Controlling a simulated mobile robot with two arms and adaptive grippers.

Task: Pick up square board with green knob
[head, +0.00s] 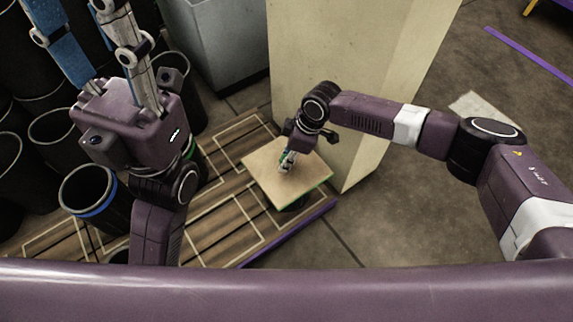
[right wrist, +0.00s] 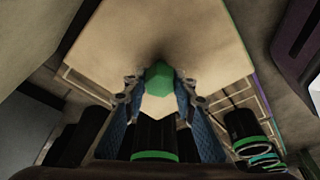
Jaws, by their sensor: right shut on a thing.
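The square board (head: 260,172) is pale tan with a green edge, in the middle of the head view. Its green knob (head: 282,157) stands on its upper face and is partly hidden by my right gripper (head: 288,163). That gripper is shut on the knob. In the right wrist view the green knob (right wrist: 158,80) sits between the two fingers, with the board (right wrist: 160,35) spread out behind it. A dark round shape shows under the board; I cannot tell whether they touch. My left gripper (head: 85,25) is open and empty at upper left, its fingertips cut off by the frame edge.
A tall beige block (head: 355,80) stands close behind and right of the board. Several black bins crowd the left, one with a blue band (head: 92,210). A grey container (head: 212,45) is at the back. A purple strip (head: 290,232) edges the wood-patterned floor (head: 225,215); right floor is open.

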